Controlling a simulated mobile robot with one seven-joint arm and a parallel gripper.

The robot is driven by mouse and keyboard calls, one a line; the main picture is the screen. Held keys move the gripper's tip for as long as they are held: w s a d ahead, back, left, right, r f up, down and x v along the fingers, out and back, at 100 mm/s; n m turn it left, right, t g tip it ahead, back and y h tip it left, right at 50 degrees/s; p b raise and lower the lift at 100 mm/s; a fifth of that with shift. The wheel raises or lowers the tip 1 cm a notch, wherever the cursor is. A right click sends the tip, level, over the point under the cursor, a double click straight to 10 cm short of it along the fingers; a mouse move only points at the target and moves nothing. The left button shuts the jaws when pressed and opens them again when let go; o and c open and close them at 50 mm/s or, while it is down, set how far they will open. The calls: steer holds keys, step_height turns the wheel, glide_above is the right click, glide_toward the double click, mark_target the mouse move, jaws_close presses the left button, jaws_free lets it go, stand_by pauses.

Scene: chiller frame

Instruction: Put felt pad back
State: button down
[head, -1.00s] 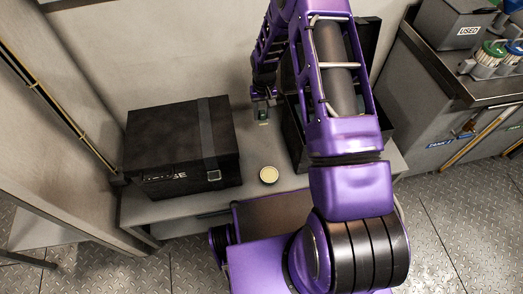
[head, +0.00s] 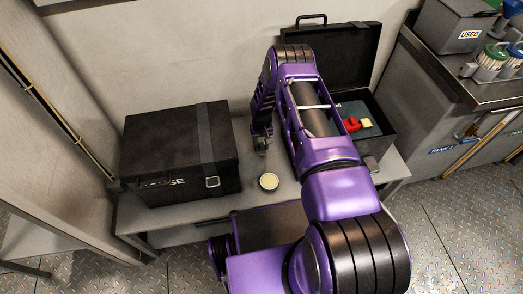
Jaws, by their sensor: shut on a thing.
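My gripper (head: 261,148) is above the grey bench between the closed black case and the open black case. It is shut on a small dark greenish thing, mostly hidden by the fingers; I cannot tell for sure whether this is the felt pad. A round cream disc with a dark rim (head: 268,181) lies on the bench near its front edge, just in front of the gripper and apart from it. I cannot tell what the disc is made of.
A closed black case (head: 178,160) with a grey strap stands left on the bench (head: 215,205). An open black case (head: 378,139) at right holds a red thing (head: 351,124) and a yellow thing (head: 366,123); my arm hides part of it. A grey box marked USED (head: 452,28) stands far right.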

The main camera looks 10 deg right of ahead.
mark_target(261, 150)
steer(key=shift+f, duration=1.45)
steer(key=shift+f, duration=0.1)
steer(key=shift+c, duration=2.3)
jaws_free()
step_height(261, 150, up, 12)
steer(key=shift+r+p, duration=0.15)
steer(key=shift+p, duration=0.7)
